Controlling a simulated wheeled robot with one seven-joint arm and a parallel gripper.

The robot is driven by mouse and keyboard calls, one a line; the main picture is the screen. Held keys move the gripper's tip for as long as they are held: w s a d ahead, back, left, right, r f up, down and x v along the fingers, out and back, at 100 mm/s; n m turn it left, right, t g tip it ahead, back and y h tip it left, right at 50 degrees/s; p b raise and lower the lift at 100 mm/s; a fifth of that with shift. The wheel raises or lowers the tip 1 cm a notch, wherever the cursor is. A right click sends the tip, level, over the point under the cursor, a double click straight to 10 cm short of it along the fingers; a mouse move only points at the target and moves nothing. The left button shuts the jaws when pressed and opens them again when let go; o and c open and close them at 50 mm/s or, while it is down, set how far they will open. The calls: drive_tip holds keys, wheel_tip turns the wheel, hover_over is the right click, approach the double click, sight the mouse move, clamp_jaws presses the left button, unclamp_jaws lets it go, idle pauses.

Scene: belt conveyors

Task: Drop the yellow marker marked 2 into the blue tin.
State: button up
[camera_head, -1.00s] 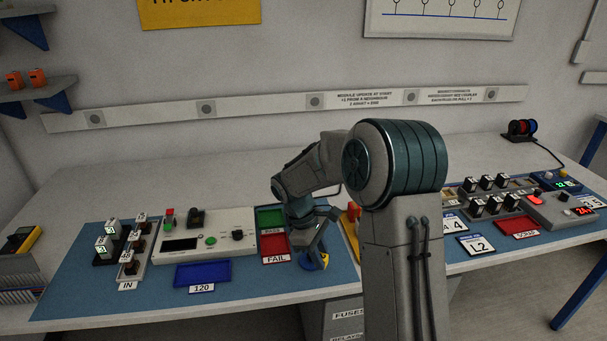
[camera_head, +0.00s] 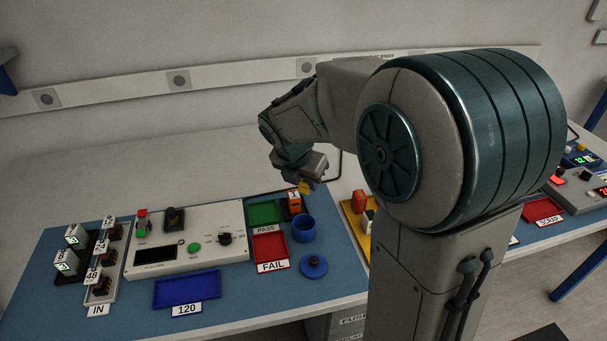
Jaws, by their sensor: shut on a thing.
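My gripper (camera_head: 305,184) is shut on a small yellow piece (camera_head: 305,187), which looks like the yellow marker; its number cannot be read. The gripper holds it in the air above the open blue tin (camera_head: 303,234), appearing just above the tin's rim in the picture. The tin stands upright on the blue mat, right of the red FAIL tray. A round blue lid (camera_head: 314,269) with a dark knob lies apart from the tin, in front of it. The inside bottom of the tin is hidden.
An orange block in a dark holder (camera_head: 292,203) stands just behind the tin. The green PASS tray (camera_head: 264,226) and red FAIL tray (camera_head: 284,248) are to its left. A yellow tray (camera_head: 352,233) with parts is to its right, partly behind my arm.

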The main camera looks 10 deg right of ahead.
wheel_tip(320, 180, down, 6)
drive_tip(key=b, duration=0.5)
drive_tip(key=shift+b, duration=0.4)
drive_tip(key=o, duration=1)
drive_tip(key=shift+r, duration=0.2)
drive_tip(key=p, duration=0.2)
approach(304, 193)
drive_tip(key=shift+s+a+r, duration=0.1)
drive_tip(key=shift+a+r, duration=0.05)
drive_tip(key=shift+r, duration=0.25)
